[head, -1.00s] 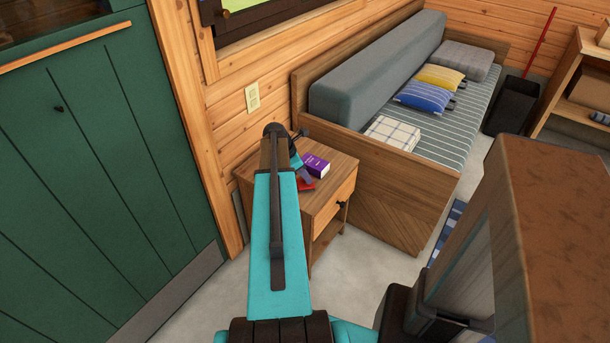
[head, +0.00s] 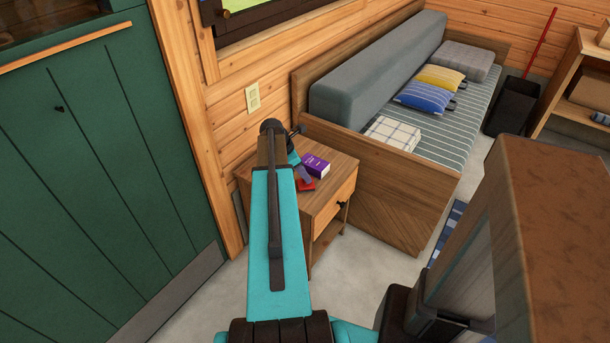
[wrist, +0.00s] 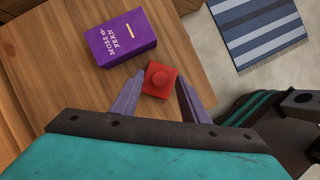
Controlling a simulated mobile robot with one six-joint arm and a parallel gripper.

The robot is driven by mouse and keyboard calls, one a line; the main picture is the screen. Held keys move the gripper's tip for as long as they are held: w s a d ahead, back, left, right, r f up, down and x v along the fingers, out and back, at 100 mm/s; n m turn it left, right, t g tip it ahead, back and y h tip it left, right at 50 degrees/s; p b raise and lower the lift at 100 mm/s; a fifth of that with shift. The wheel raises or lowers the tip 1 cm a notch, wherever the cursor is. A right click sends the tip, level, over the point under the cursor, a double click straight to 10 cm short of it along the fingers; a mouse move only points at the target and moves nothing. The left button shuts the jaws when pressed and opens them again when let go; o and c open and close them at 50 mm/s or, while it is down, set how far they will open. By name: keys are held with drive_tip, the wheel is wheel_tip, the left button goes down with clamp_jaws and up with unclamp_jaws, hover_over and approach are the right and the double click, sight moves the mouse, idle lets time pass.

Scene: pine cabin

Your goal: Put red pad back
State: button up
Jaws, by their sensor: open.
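My gripper (wrist: 162,88) is open above the nightstand, with one finger on each side of the red pad in the wrist view. I cannot tell whether the fingers touch it. In the head view my arm hides most of my gripper.
A purple box (wrist: 121,38) lies on the nightstand close beside the red pad. A daybed (head: 405,160) stands behind the nightstand, and a green door (head: 90,170) is at left. A blue striped rug (wrist: 263,33) lies on the floor.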

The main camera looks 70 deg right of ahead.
drive_tip(key=v, duration=1)
drive_tip(key=shift+w+a+f, duration=0.1)
idle(0.6)
drive_tip(key=w+a+f+m+y, duration=0.1)
drive_tip(key=w+a+f, duration=0.5)
drive_tip(key=a, duration=0.4)
drive_tip(key=w+a+f+m, duration=0.1)
drive_tip(key=w+a+f, duration=0.3)
drive_tip(key=a+f, duration=0.55)
drive_tip(key=w+a+f+m+y, duration=0.1)
drive_tip(key=w+a+f, duration=0.45)
drive_tip(key=a, duration=0.55)
drive_tip(key=s+a+f+m, duration=0.1)
drive_tip(key=s+a+f, duration=0.4)
drive_tip(key=a, duration=0.6)
drive_tip(key=s+a+f+m+g+y, duration=0.1)
drive_tip(key=s+a+f, duration=0.4)
drive_tip(key=a, duration=0.6)
drive_tip(key=s+a+f+m, duration=0.3)
drive_tip(key=s+a+f, duration=0.2)
drive_tip(key=a, duration=0.5)
drive_tip(key=shift+s+a+f+g, duration=0.15)
drive_tip(key=shift+a+f+g, duration=0.25)
